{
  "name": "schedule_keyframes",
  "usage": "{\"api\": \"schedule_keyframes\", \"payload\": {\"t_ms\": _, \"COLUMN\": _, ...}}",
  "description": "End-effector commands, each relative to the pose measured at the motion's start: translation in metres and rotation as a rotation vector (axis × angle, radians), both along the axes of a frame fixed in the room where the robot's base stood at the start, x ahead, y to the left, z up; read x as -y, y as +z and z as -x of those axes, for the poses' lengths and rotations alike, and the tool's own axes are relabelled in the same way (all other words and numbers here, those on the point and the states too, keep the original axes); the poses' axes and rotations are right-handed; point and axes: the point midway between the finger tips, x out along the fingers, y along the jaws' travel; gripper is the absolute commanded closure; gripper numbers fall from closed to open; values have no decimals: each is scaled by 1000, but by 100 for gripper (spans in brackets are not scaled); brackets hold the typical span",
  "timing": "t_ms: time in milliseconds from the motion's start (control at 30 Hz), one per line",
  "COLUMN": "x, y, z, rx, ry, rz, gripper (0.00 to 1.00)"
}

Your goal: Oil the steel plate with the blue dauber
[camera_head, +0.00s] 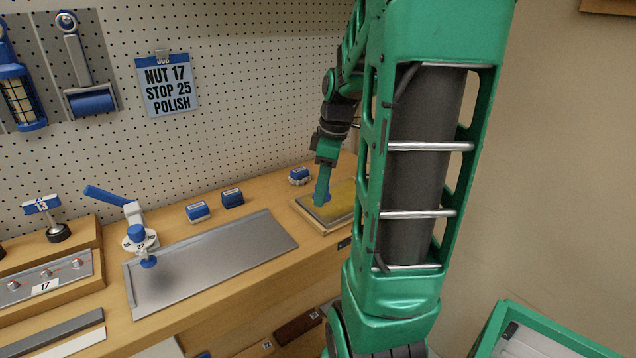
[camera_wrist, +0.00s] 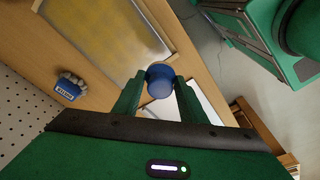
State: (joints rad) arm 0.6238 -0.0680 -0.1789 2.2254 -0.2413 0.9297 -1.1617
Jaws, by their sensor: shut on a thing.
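My gripper (camera_head: 323,182) is shut on the blue dauber (camera_wrist: 159,80), whose round blue head shows between the fingers in the wrist view. In the head view the gripper points down at the left part of a shallow framed tray (camera_head: 302,207) with a yellow pad (camera_head: 342,203). Whether the dauber touches the pad cannot be told. The tray also shows in the wrist view (camera_wrist: 165,62). The steel plate (camera_head: 225,258) lies flat on the bench, left of the tray and apart from my gripper.
A blue-handled clamp (camera_head: 138,232) stands at the plate's left end. Two blue blocks (camera_head: 198,211) (camera_head: 232,198) sit behind the plate, and another (camera_head: 299,176) behind the tray. A pegboard (camera_head: 240,100) backs the bench. A green crate (camera_head: 540,335) is at lower right.

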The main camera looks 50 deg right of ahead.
Motion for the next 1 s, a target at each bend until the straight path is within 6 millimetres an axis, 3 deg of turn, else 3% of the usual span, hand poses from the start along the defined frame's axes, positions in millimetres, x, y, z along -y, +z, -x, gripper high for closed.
{"api": "schedule_keyframes", "payload": {"t_ms": 633, "x": 10, "y": -64, "z": 5, "rx": -3, "ry": -16, "rz": -2, "gripper": 80}}
{"api": "schedule_keyframes", "payload": {"t_ms": 1000, "x": 38, "y": -62, "z": 5, "rx": 1, "ry": -11, "rz": 1, "gripper": 83}}
